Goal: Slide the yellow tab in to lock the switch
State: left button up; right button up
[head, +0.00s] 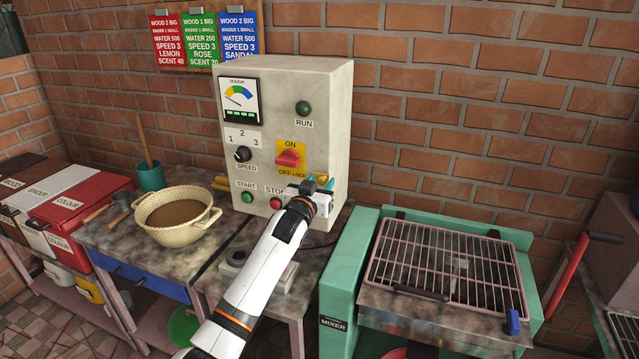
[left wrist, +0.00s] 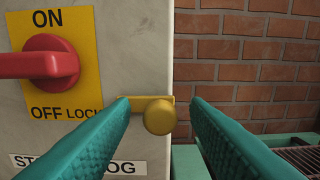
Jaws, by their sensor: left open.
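The red switch (head: 289,158) sits on a yellow ON/OFF LOCK plate on the front of the control box (head: 330,120). In the left wrist view the red switch (left wrist: 45,64) has its handle lying level, pointing left. The yellow tab (left wrist: 159,116) is a thin strip with a round knob, at the box's right edge beside the word LOCK. My left gripper (head: 318,184) is at the box's lower right front. Its teal fingers are open, one on each side of the knob, with gaps visible. In the head view the gripper mostly hides the tab. My right gripper is not in view.
START (head: 247,197) and red STOP (head: 276,203) buttons are low on the box, close to my left gripper. A beige mixing bowl (head: 165,222) stands on the bench to the left. A green mixer with a grille (head: 440,255) stands right. Brick wall lies behind.

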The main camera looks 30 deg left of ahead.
pick_arm(q)
jog(key=shift+c, duration=0.3)
grip_shut()
jog(key=shift+s+a+p, duration=0.15)
jog(key=shift+a+p, duration=0.05)
jog(key=shift+a, duration=0.55)
jog(key=shift+s+a+p, duration=0.15)
jog(key=shift+a, duration=0.6)
jog(key=shift+c, duration=0.9)
grip_release()
jog(key=shift+o, duration=1.2)
jog(key=shift+a, duration=0.1)
jog(key=b+v, duration=0.2)
jog(key=v, duration=1)
jog(key=shift+b, duration=0.35)
